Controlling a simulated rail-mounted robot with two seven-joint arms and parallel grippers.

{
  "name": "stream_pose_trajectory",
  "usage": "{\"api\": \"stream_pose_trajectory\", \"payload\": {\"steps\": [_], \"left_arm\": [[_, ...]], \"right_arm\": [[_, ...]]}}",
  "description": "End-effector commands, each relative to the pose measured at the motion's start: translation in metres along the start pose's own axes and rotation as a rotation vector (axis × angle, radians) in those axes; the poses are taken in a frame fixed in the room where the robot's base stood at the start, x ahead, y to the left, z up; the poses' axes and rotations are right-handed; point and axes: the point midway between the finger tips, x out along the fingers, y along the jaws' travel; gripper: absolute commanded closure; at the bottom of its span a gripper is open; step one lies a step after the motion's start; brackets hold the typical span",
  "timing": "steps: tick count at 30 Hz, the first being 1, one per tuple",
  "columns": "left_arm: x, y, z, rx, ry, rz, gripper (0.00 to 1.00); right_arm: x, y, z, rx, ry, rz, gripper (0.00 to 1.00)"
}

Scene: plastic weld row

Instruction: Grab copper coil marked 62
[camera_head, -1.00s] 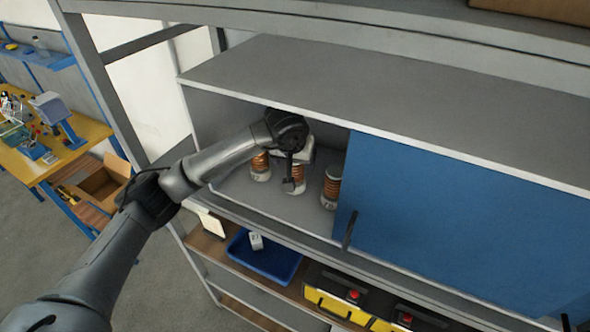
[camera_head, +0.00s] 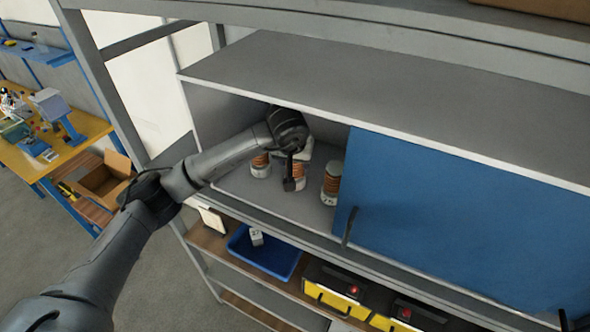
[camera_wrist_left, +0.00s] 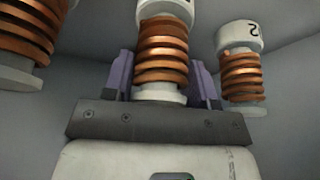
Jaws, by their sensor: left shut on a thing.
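Three copper coils on white bases stand in the open left part of the cabinet. My left gripper (camera_head: 291,172) is at the middle coil (camera_head: 299,174) and partly covers it. In the left wrist view its two purple-lined fingers (camera_wrist_left: 162,80) are on either side of that coil (camera_wrist_left: 161,50), shut on it. The left coil (camera_head: 260,164) and the right coil (camera_head: 330,184) stand apart from the gripper. In the left wrist view a neighbouring coil (camera_wrist_left: 241,75) shows part of a mark with a 2. The held coil's number is not readable. My right gripper is not in view.
A blue sliding door (camera_head: 460,220) covers the right part of the cabinet (camera_head: 270,202). The cabinet top (camera_head: 330,75) is close above my wrist. Below are a blue tray (camera_head: 277,262) with a small white block and yellow-black cases (camera_head: 335,295).

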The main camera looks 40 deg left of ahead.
Motion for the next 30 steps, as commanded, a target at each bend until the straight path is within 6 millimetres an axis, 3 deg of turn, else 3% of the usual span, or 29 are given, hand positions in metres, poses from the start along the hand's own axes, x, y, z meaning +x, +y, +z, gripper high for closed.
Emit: {"api": "stream_pose_trajectory", "payload": {"steps": [5,17,26,30], "left_arm": [[0.000,0.000,0.000,0.000,0.000,0.000,0.86],[-0.005,0.000,-0.003,-0.001,0.003,0.001,0.86],[-0.033,0.000,-0.015,-0.002,0.007,0.003,0.86],[-0.041,0.000,0.011,0.003,0.005,0.001,0.86]], "right_arm": [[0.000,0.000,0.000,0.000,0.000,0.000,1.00],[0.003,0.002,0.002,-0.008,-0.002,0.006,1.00],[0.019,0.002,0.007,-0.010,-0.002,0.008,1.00],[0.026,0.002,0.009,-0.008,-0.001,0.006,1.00]]}}
